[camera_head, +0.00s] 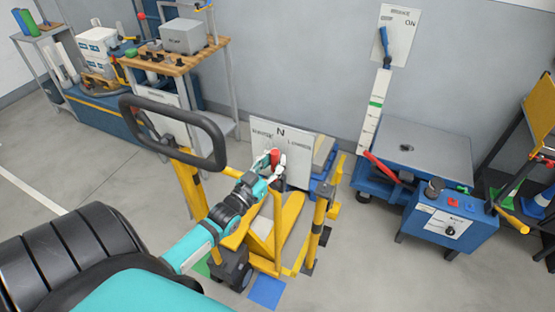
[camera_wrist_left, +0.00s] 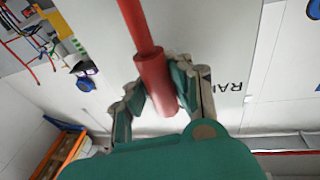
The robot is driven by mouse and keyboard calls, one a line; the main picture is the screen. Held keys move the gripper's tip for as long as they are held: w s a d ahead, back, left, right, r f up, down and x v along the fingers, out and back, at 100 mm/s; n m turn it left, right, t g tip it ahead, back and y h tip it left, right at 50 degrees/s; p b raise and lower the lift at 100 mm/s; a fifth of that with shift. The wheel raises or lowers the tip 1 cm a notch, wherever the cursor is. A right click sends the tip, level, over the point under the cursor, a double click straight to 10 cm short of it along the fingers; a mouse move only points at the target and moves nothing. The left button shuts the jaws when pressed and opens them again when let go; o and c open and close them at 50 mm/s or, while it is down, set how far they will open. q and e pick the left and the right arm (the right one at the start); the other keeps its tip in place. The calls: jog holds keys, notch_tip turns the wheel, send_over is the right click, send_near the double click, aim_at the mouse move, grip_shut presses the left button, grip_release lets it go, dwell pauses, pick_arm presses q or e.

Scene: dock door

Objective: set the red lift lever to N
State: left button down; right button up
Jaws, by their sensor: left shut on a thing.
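The red lift lever (camera_head: 275,157) stands in front of a white plate (camera_head: 298,150), its red grip just below the letter N (camera_head: 280,132). The plate also has a word on each side of the N, too small to read surely. In the left wrist view a red rod and thicker red grip (camera_wrist_left: 155,85) run down between the fingers. My left gripper (camera_head: 273,166) is shut around the grip, and it also shows in the left wrist view (camera_wrist_left: 162,88). The fingers hide part of the grip, and the lever's exact angle is hard to tell. My right gripper is in neither view.
The yellow pallet truck (camera_head: 292,215) with a black loop handle (camera_head: 215,140) stands around my left arm. A blue lift table (camera_head: 425,150) and blue control box (camera_head: 450,228) stand to the right. A wooden-topped bench (camera_head: 175,60) is behind left. Open floor lies at left.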

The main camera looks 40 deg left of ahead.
pick_arm(q)
jog(key=shift+s+f, duration=0.1)
jog(key=shift+f, duration=0.25)
jog(key=c, duration=1.5)
grip_release()
jog(key=shift+s+a, duration=0.1)
jog(key=o, duration=0.4)
jog(key=shift+s+r, duration=0.15)
jog(key=shift+r, duration=0.1)
jog(key=shift+s, duration=0.1)
jog(key=s, duration=0.3)
jog(key=s+f, duration=0.1)
jog(key=s, duration=0.7)
jog(key=shift+s+d+f, duration=0.2)
jog(key=shift+d+f, duration=0.05)
jog(key=shift+f, duration=0.05)
